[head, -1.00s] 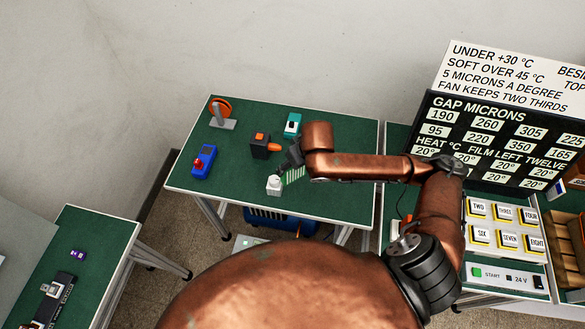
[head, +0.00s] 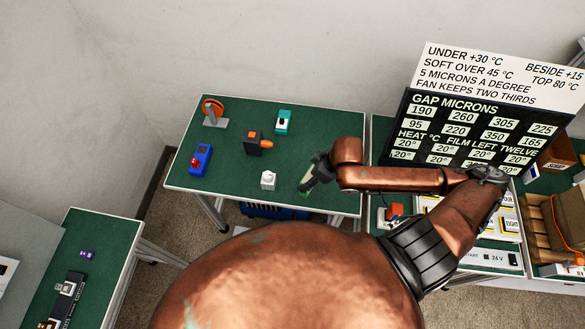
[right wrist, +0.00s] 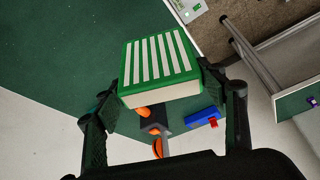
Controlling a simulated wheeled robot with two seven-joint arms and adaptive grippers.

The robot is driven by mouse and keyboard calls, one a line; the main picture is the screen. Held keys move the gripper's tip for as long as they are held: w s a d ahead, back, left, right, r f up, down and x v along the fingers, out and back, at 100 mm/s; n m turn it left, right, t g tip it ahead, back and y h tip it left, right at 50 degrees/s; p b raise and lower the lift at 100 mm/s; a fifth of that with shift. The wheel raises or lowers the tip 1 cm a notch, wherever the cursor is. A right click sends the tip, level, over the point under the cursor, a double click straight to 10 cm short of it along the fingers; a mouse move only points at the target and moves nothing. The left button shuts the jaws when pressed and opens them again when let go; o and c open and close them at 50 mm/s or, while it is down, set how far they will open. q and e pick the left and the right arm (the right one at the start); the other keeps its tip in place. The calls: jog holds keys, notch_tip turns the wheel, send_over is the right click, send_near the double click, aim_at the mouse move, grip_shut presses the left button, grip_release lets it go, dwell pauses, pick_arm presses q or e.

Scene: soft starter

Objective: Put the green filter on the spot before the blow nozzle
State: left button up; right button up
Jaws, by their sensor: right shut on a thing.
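My right gripper (head: 310,182) is shut on the green filter (right wrist: 158,65), a green-framed block with white stripes and pale sides. In the right wrist view the filter sits between both fingers. In the head view a green sliver of the filter (head: 304,182) shows beside the fingers, over the right front part of the green table (head: 230,145). The blow nozzle (head: 266,143) looks to be the orange tip on a black block, behind and left of the gripper, pointing right. I cannot make out a marked spot before it. My left gripper is not in view.
A small white block (head: 268,180) stands left of the gripper. A teal device (head: 283,121), a blue box with a red knob (head: 201,158) and an orange disc on a stand (head: 213,110) are also on this table. The table's right back area is clear.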

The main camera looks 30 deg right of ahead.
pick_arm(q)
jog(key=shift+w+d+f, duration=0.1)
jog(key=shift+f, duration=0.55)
pick_arm(e)
jog(key=shift+w+d+f, duration=0.2)
jog(key=shift+w+f, duration=1.8)
jog(key=shift+w+d+f, duration=0.2)
jog(key=shift+w+f, duration=1.85)
jog(key=shift+w+d+f, duration=0.2)
jog(key=shift+w+f, duration=1.8)
jog(key=o, duration=1.2)
jog(key=shift+f, duration=0.15)
